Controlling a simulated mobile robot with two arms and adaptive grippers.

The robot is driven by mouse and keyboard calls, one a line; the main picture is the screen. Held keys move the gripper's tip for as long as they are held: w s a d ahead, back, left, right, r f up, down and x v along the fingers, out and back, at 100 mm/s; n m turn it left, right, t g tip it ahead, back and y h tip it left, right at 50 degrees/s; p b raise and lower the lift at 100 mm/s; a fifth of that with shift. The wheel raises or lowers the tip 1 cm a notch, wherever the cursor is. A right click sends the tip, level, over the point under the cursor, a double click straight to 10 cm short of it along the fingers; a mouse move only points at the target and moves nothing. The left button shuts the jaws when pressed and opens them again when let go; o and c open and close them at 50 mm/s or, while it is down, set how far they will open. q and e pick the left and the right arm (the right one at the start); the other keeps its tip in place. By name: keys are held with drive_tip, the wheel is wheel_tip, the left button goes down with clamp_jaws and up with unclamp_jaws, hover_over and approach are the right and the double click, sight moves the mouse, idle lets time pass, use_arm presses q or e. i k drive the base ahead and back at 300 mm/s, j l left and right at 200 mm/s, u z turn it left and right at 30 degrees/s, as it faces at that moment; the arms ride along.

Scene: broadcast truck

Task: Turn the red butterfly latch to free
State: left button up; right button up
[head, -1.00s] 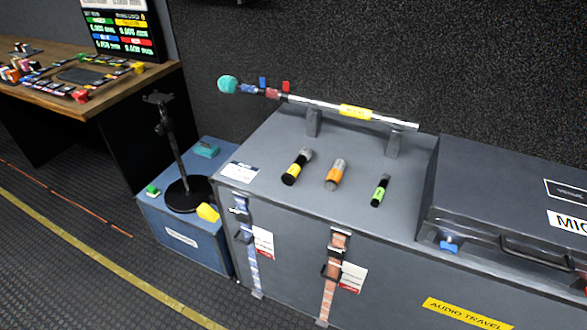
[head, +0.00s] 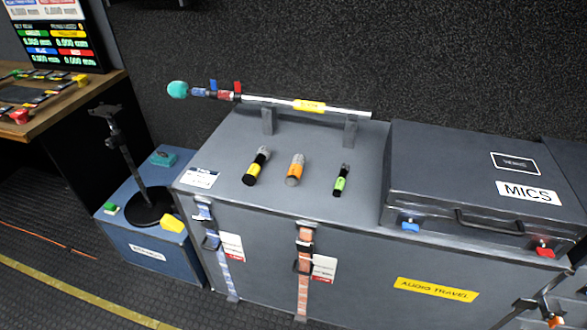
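The red butterfly latch (head: 544,252) is on the front edge of the grey case marked MICS (head: 470,165), near its right end. The latch is small in the picture, and its exact turn is hard to read. A matching blue latch (head: 410,225) is on the same front edge, further left. The black carrying handle (head: 488,226) lies between the two. The case lid is down. I see neither of my grippers clearly; nothing touches the red latch.
The case rests on a large grey trunk (head: 350,265) with three microphones and a boom pole (head: 345,111) on top. A blue box (head: 165,275) bearing a black stand is left. A dark, silver-edged jointed piece (head: 535,303), unclear to me, is lower right, before the trunk.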

sight(542, 251)
drive_tip(key=k+j+z, duration=0.15)
drive_tip(key=j+z, duration=0.35)
drive_tip(key=k+j+z, duration=0.15)
drive_tip(key=j+z, duration=0.15)
drive_tip(key=z, duration=0.2)
drive_tip(key=k+j+z, duration=0.25)
drive_tip(key=z, duration=0.25)
